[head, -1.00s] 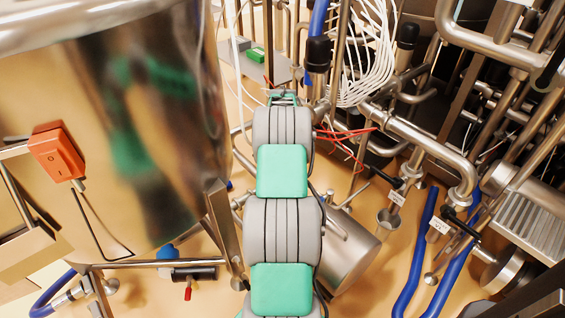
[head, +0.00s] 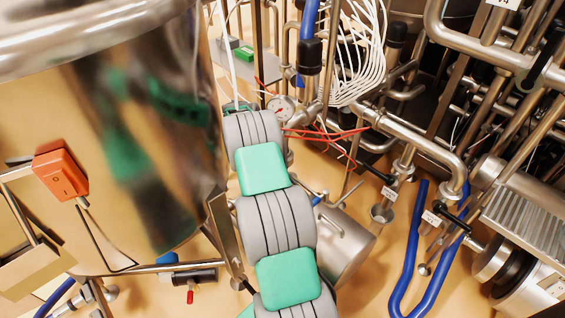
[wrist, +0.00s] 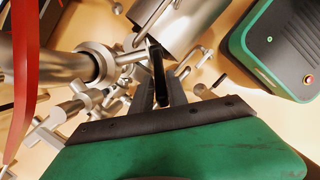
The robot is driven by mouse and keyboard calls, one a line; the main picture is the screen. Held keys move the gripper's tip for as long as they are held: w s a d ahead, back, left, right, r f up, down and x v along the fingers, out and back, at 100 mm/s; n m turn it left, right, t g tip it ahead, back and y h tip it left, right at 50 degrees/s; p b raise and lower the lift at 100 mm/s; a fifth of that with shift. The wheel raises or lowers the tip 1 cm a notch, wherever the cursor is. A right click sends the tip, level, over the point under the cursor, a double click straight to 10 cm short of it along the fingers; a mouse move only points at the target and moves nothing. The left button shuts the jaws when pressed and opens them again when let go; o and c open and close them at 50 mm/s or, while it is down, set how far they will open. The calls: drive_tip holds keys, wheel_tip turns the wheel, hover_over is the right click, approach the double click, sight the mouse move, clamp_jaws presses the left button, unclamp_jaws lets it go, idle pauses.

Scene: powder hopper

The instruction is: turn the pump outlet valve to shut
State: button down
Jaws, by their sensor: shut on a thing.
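My gripper (wrist: 161,86) is in the wrist view, with its two fingers closed around a narrow black lever (wrist: 157,62). I take this lever to be the handle of the pump outlet valve; no label on it can be read. The lever stands among steel pipes, beside a steel cylinder (wrist: 183,22). The fingers hide part of the lever, so its exact angle to the pipe is hard to tell. In the head view my own arm hides the gripper and the held lever.
A thick steel pipe (wrist: 60,66) and a red strip (wrist: 25,70) are close at left in the wrist view. A green-and-black box (wrist: 280,48) lies at right. In the head view a large steel vessel (head: 150,130) stands left, and blue hoses (head: 410,255) lie right.

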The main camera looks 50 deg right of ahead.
drive_tip(key=c, duration=1.3)
unclamp_jaws()
drive_tip(key=shift+r, duration=0.2)
wheel_tip(320, 180, up, 3)
drive_tip(key=shift+f+p, duration=0.15)
drive_tip(key=shift+p, duration=0.2)
drive_tip(key=s+a+r+p, duration=0.2)
drive_tip(key=s+a+r, duration=0.6)
drive_tip(key=s+r, duration=0.2)
drive_tip(key=shift+s+a, duration=0.2)
drive_tip(key=shift+s, duration=0.45)
